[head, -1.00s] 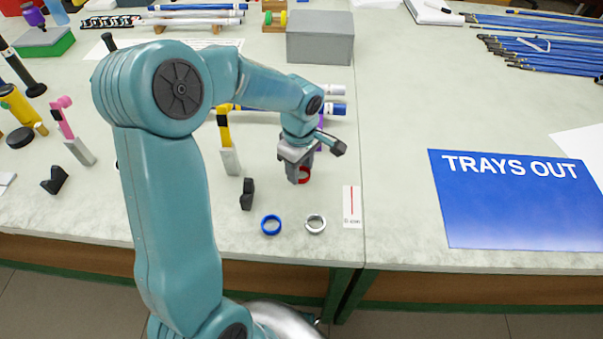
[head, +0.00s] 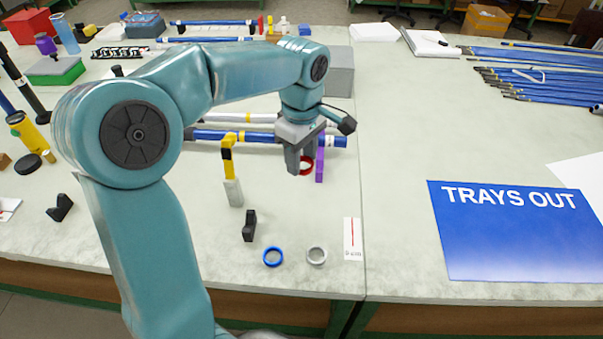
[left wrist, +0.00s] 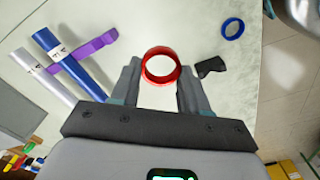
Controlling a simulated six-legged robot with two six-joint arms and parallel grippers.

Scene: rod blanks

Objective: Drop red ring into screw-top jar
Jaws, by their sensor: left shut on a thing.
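The red ring (head: 307,170) is between the fingertips of my left gripper (head: 302,163), which is shut on it. In the left wrist view the ring (left wrist: 160,81) shows between the two grey fingers, its opening clear and empty. The gripper and ring appear above the table, in front of the blue rods. I cannot tell for sure which thing is the screw-top jar. A purple container (head: 45,44) and a yellow cylinder (head: 28,131) stand at the left. My right gripper is not in view.
A blue ring (head: 273,257) and a grey ring (head: 317,256) lie near the front edge. A black holder (head: 249,226), a yellow-topped tool (head: 231,170) and a purple strip (head: 320,160) are near the gripper.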

